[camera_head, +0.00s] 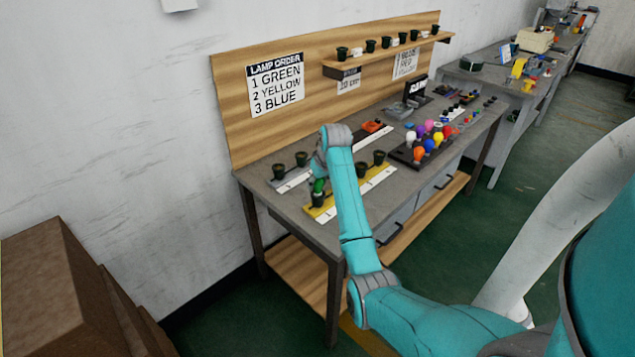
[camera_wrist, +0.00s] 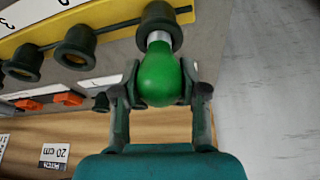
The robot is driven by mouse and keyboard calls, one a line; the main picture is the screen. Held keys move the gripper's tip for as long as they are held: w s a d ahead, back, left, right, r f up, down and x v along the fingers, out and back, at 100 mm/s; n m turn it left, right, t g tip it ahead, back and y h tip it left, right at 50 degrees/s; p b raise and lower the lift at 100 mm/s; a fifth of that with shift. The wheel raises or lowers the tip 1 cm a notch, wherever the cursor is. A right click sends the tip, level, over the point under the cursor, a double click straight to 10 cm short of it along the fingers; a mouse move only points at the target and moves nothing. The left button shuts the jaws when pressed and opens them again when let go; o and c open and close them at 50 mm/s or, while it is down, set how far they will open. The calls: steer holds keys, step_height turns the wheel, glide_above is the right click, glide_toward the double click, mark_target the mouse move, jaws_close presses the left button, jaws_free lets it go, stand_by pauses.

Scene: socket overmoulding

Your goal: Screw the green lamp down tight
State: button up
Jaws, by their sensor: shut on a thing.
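The green lamp (camera_wrist: 158,78) is between the fingers of my gripper (camera_wrist: 160,88), which is shut on its bulb in the wrist view. The lamp's silver base meets the mouth of a dark socket (camera_wrist: 158,18) at the end of the yellow strip (camera_wrist: 40,38). How deep the base sits is hard to tell. In the head view the green lamp (camera_head: 319,186) stands upright over the socket (camera_head: 318,199) at the near left end of the yellow strip (camera_head: 347,195). My arm partly hides the gripper there.
Two more sockets (camera_wrist: 75,48) on the yellow strip look empty. A second strip (camera_head: 290,184) with sockets lies behind. A dark tray (camera_head: 407,157) of coloured lamps stands to the right. The board sign (camera_head: 276,84) lists green, yellow, blue.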

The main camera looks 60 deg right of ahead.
steer(key=m+g+h, duration=0.1)
steer(key=m, duration=0.3)
steer(key=shift+m, duration=0.4)
steer(key=shift+m+g+h, duration=0.4)
steer(key=shift+m+g, duration=0.1)
steer(key=shift+m, duration=0.4)
steer(key=shift+s+f+m+g, duration=0.1)
steer(key=shift+m+g, duration=0.3)
steer(key=shift+m, duration=0.9)
